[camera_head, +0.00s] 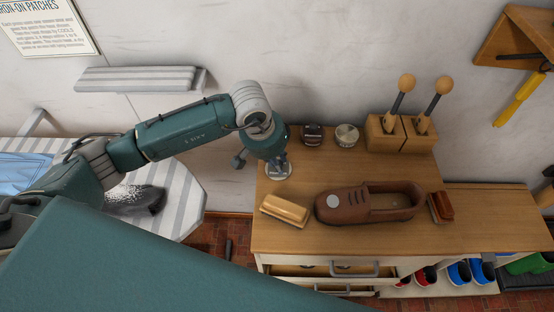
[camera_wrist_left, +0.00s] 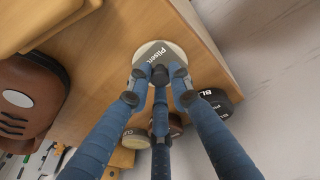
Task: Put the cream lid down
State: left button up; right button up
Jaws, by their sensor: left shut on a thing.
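The cream lid (camera_head: 278,171) is a round, pale disc with a grey printed label. It is at the left end of the wooden bench top (camera_head: 375,233), and I cannot tell whether it touches the wood. In the left wrist view the lid (camera_wrist_left: 149,52) lies at the fingertips, partly covered by them. My left gripper (camera_head: 278,161), with blue fingers, points down and is shut on the lid (camera_wrist_left: 165,75). My right gripper is in neither view.
A dark tin (camera_head: 312,135) and a pale tin (camera_head: 346,135) stand behind. A black tin (camera_wrist_left: 217,103) shows in the wrist view.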

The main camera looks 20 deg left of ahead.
aim_at(268, 175)
pick_arm(q)
jog(key=shift+f, duration=0.1)
jog(key=o, duration=0.8)
jog(key=shift+o, duration=0.2)
jog(key=shift+r, duration=0.2)
jog(key=b+v, duration=0.2)
jog(key=v, duration=1)
jog(key=shift+a+f, duration=0.1)
